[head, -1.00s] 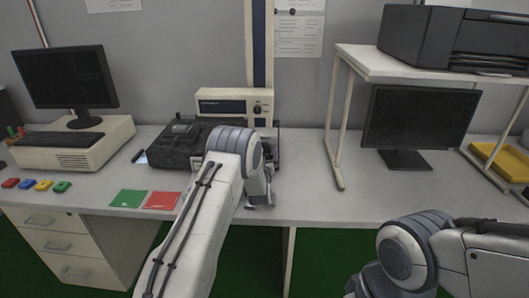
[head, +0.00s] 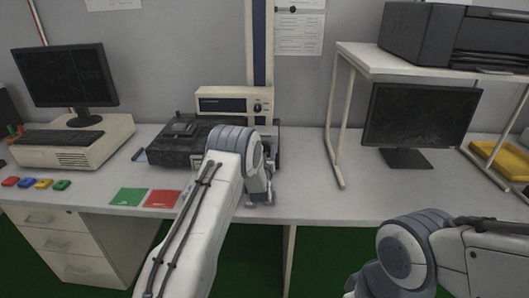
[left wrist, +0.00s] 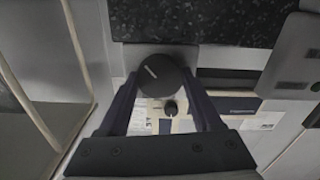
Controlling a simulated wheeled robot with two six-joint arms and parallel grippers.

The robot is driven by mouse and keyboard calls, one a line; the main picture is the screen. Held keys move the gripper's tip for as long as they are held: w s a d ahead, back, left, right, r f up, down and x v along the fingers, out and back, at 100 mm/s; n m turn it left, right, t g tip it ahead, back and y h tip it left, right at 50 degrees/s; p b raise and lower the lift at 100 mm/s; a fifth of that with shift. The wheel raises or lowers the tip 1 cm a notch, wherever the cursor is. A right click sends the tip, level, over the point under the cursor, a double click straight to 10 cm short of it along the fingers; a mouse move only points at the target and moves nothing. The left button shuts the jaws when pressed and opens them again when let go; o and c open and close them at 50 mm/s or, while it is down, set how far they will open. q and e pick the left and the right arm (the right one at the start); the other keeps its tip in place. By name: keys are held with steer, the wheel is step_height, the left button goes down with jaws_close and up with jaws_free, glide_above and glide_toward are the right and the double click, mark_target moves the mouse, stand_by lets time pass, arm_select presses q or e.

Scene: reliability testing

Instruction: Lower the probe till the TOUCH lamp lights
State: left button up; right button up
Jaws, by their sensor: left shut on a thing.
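My left gripper (left wrist: 160,85) is shut on a round dark knob (left wrist: 158,72) with a white pointer mark, in the left wrist view. In the head view the left gripper (head: 260,200) is at the bench's front edge, in front of the test machine, and the knob is hidden there. The machine has a tall column (head: 259,45), a cream control box (head: 233,101) with a small dial, and a dark block (head: 175,150) at its left. A grey panel (left wrist: 292,65) with a dark green spot shows at right in the wrist view. I cannot make out the probe tip or a lit TOUCH lamp.
A monitor (head: 66,76) stands on a cream computer case (head: 75,148) at left. Coloured blocks, a green card (head: 129,197) and a red card (head: 162,198) lie near the front edge. A white shelf (head: 360,64) with a printer stands at right over a dark monitor (head: 420,115).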

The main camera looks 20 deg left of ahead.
arm_select(q)
steer(key=m+b, duration=0.4)
steer(key=m, duration=0.5)
steer(key=shift+d+b, duration=0.1)
steer(key=shift+b, duration=0.2)
steer(key=m+b, duration=0.1)
steer(key=m, duration=0.8)
steer(key=shift+m+b, duration=0.3)
steer(key=shift+m, duration=0.1)
steer(key=shift+d, duration=0.1)
steer(key=o, duration=1.4)
steer(key=shift+c, duration=0.2)
steer(key=v, duration=1)
steer(key=shift+s+b, duration=0.2)
steer(key=shift+b, duration=0.1)
